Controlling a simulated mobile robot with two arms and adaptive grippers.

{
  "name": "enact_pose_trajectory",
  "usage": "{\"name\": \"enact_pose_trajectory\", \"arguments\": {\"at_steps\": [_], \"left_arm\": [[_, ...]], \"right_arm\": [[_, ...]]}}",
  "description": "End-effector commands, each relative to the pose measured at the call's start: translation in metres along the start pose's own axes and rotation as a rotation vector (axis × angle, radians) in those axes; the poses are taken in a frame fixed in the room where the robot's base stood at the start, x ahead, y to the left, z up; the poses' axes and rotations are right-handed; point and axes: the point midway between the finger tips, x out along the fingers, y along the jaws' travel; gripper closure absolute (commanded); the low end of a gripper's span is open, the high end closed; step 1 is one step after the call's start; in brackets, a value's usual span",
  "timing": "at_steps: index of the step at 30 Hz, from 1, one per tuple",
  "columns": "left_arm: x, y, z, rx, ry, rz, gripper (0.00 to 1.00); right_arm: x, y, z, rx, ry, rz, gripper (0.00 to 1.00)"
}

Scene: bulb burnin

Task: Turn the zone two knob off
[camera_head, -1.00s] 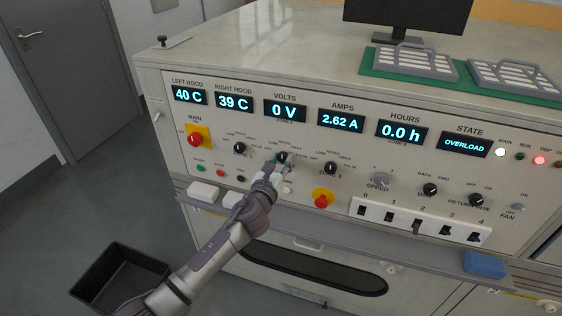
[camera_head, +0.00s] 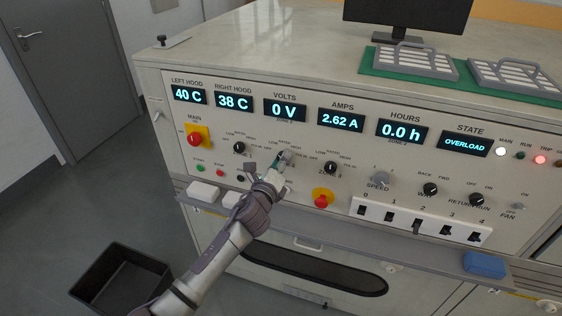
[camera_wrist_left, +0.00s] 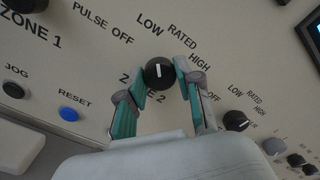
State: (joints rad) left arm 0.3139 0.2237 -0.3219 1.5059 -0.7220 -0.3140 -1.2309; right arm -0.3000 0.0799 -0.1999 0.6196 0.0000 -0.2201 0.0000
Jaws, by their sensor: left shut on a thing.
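The zone two knob (camera_wrist_left: 158,72) is round and black with a white mark. In the left wrist view its mark stands nearly upright, roughly toward the LOW label; OFF is printed to its upper left. My left gripper (camera_wrist_left: 160,80) is shut on the knob, with one teal-padded finger on each side. In the head view my left gripper (camera_head: 283,162) is at the panel below the volts display and mostly hides the knob. My right gripper is not in view.
The zone one knob (camera_head: 239,147) is to the left and the zone three knob (camera_head: 330,168) to the right. A red emergency button (camera_head: 322,198) is below right. The state display (camera_head: 465,144) reads OVERLOAD. A ledge (camera_head: 350,232) runs below the panel.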

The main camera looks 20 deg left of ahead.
Motion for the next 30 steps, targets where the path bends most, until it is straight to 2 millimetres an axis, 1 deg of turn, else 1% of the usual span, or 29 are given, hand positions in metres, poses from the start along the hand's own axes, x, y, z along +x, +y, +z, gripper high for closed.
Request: {"name": "enact_pose_trajectory", "arguments": {"at_steps": [6, 15, 24, 30], "left_arm": [[-0.0003, 0.0006, -0.0007, -0.208, 0.000, 0.001, 1.00], [-0.0002, 0.0007, -0.0002, -0.460, -0.001, 0.002, 1.00], [-0.0002, 0.0006, -0.0003, -0.622, 0.000, 0.002, 1.00], [-0.0002, 0.0009, -0.0001, -0.669, -0.001, 0.002, 1.00]], "right_arm": [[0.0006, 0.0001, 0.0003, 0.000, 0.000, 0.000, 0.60], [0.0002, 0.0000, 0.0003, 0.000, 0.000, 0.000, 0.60], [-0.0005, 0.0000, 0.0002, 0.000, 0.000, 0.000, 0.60], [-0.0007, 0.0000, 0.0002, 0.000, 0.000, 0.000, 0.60]]}}
